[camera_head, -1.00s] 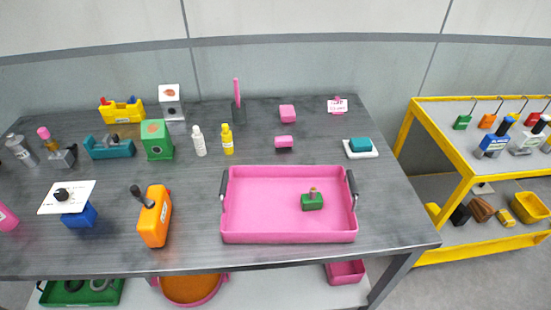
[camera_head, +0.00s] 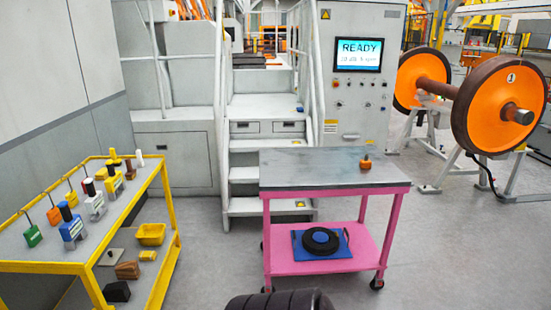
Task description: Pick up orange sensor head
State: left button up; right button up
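A small orange block with a dark knob (camera_head: 365,162), which looks like the orange sensor head, sits on the grey top of the pink cart (camera_head: 335,172), near its right rear part. Another small orange piece (camera_head: 54,215) with a thin dark rod stands on the yellow rack (camera_head: 90,267) at the left, among similar green, yellow and red pieces. Neither of my grippers can be made out in this view. A dark ribbed rounded shape shows at the bottom edge, and I cannot tell what it is.
A blue mat with a black ring (camera_head: 320,241) lies on the cart's lower shelf. Grey steps with railings (camera_head: 262,150) and a panel reading READY (camera_head: 360,54) stand behind. An orange wheelset (camera_head: 497,105) on stands is at the right. Floor is clear between rack and cart.

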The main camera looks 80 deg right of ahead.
aim_at(366, 163)
jog(key=z, duration=4.1)
jog(key=i+z, duration=0.1)
jog(key=i, duration=2.2)
